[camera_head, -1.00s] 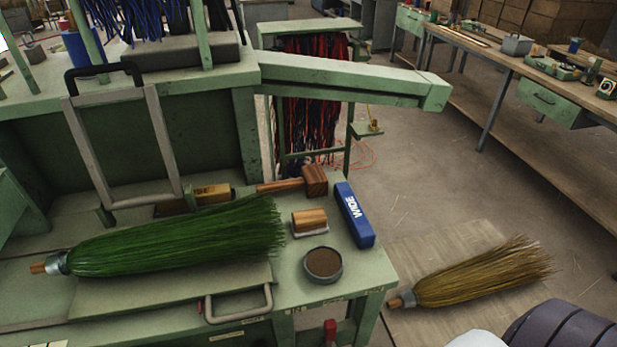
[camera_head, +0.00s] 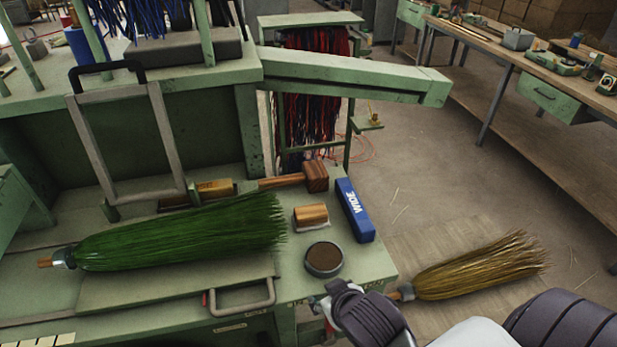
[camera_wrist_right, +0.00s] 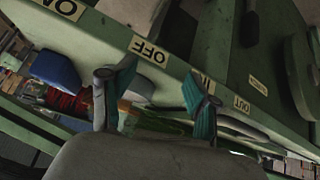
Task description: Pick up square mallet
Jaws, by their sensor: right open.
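The square mallet (camera_head: 316,176) lies on the green bench, with its dark reddish-brown block head to the right and its wooden handle pointing left. The head lies just left of a blue box marked WIDE. My right gripper (camera_head: 322,304) is at the bench's front right edge, well in front of the mallet and not touching it. In the right wrist view its two teal-padded fingers (camera_wrist_right: 155,92) are spread, with nothing between them. I cannot make out the mallet in that view. My left gripper is not in view.
The blue box (camera_head: 354,210), a wooden block brush (camera_head: 311,216) and a round dark tin (camera_head: 324,260) stand between my right gripper and the mallet. A green broom (camera_head: 180,232) lies to the left. A metal handle (camera_head: 242,298) projects at the bench front. A straw broom (camera_head: 480,266) lies on the floor.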

